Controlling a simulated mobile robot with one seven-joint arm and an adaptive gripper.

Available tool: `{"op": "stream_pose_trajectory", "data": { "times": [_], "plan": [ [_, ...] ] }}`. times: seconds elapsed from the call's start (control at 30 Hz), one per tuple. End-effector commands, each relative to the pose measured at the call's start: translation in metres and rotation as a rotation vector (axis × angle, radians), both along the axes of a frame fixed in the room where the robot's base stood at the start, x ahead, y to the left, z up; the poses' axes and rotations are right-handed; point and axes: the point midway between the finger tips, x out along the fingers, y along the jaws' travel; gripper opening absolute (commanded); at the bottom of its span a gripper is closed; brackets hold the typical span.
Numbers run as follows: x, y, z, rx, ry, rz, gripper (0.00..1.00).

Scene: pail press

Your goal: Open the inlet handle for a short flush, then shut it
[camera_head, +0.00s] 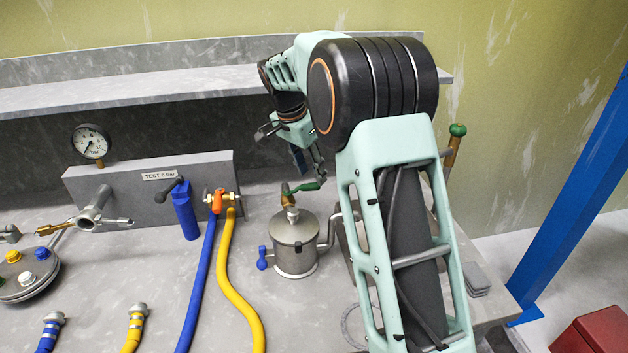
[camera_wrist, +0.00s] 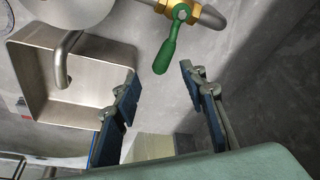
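A green lever handle (camera_head: 308,187) sits on a brass valve (camera_head: 287,190) above the lid of a steel pot (camera_head: 293,240). In the wrist view the green handle (camera_wrist: 170,45) hangs from the brass valve body (camera_wrist: 180,10), its free end pointing toward my gripper. My gripper (camera_wrist: 160,76) is open and empty, its two blue-grey fingers spread on either side of the handle's line. The handle's end lies near the fingertips; I cannot tell whether it is between them in depth. In the head view my gripper (camera_head: 312,174) is just above the green handle.
A blue-handled tap (camera_head: 263,258) is low on the pot's left. A grey panel (camera_head: 140,195) with a gauge (camera_head: 90,142), an orange handle (camera_head: 218,201) and blue and yellow hoses (camera_head: 232,280) stands left. A green-topped handle (camera_head: 457,130) is right, behind my arm. A shelf (camera_head: 160,85) runs behind.

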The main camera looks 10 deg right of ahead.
Motion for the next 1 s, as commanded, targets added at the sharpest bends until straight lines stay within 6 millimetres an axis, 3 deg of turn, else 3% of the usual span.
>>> {"op": "stream_pose_trajectory", "data": {
  "times": [0.2,0.4,1.0],
  "plan": [
    [-0.008,0.012,0.044,0.001,-0.002,0.0,0.39],
    [-0.012,0.017,0.066,0.001,0.001,0.0,0.39],
    [-0.014,-0.025,0.071,0.0,0.003,-0.003,0.39]
  ]
}}
